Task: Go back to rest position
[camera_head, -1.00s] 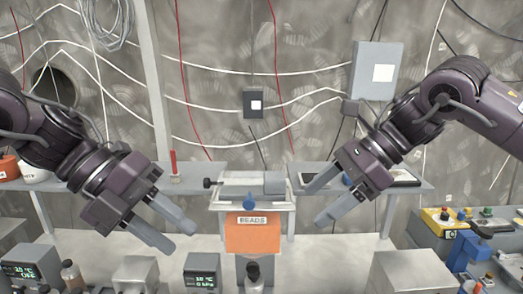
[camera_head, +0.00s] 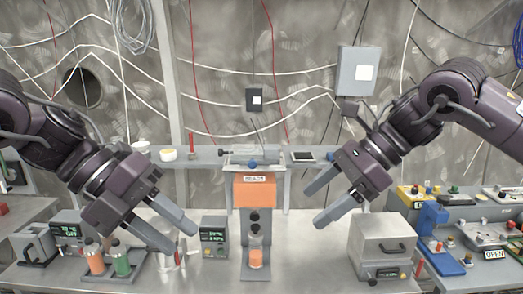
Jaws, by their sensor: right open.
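My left gripper (camera_head: 166,229) is open and empty, held in the air over the left part of the bench (camera_head: 215,278). My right gripper (camera_head: 312,204) is open and empty, held in the air to the right of the orange block (camera_head: 254,193) with a label on it. Both arms are bent, with their grippers pointing inward and down. Nothing is between the fingers of either gripper.
A bottle with orange liquid (camera_head: 256,254) stands below the orange block. A rack with bottles (camera_head: 121,263) and a display box (camera_head: 214,238) stand to the left. A grey box with a handle (camera_head: 383,246) stands to the right. A shelf (camera_head: 213,157) runs behind.

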